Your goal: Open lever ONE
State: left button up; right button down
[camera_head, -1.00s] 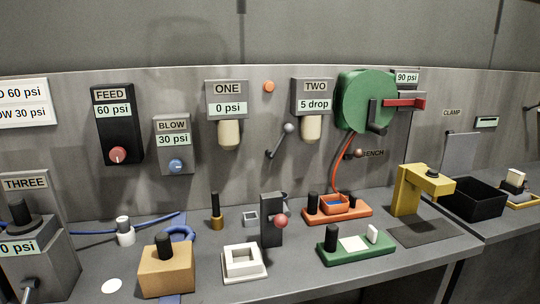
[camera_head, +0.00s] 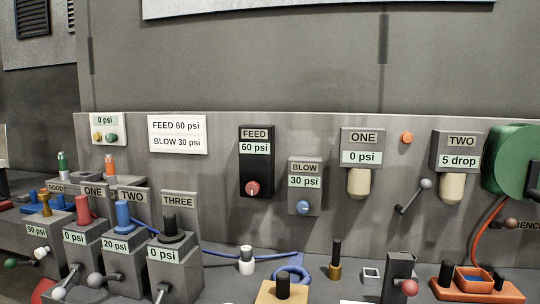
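A grey box labelled ONE (camera_head: 88,228) stands at the lower left in the head view. It has a red cylinder on top and a 0 psi display. A lever with a pale ball end (camera_head: 58,292) comes from its front and points down to the left. A wall unit also labelled ONE (camera_head: 362,148) reads 0 psi and has a cream cup below. A lever with a grey ball (camera_head: 426,184) is on the wall between it and the wall unit TWO (camera_head: 460,150). Neither of my grippers shows.
Beside box ONE stand box TWO (camera_head: 124,243), reading 20 psi, and box THREE (camera_head: 174,254), reading 0 psi, each with a ball lever close by. A blue hose (camera_head: 225,255) runs along the bench. Several fixtures crowd the bench at lower right.

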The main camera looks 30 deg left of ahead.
aim_at(58, 294)
jog(key=u, duration=2.2)
jog(key=i+j+z, duration=0.1)
jog(key=z, duration=0.3)
jog(key=j+z, duration=0.1)
jog(key=z, duration=0.3)
jog(key=i+j+z, duration=0.1)
jog(key=z, duration=0.3)
jog(key=j+z, duration=0.25)
jog(key=z, duration=0.15)
jog(key=j+z, duration=0.25)
jog(key=j, duration=0.3)
jog(key=j+z, duration=0.3)
jog(key=j, duration=1.15)
jog(key=k+j+z, duration=0.15)
jog(key=j, duration=0.8)
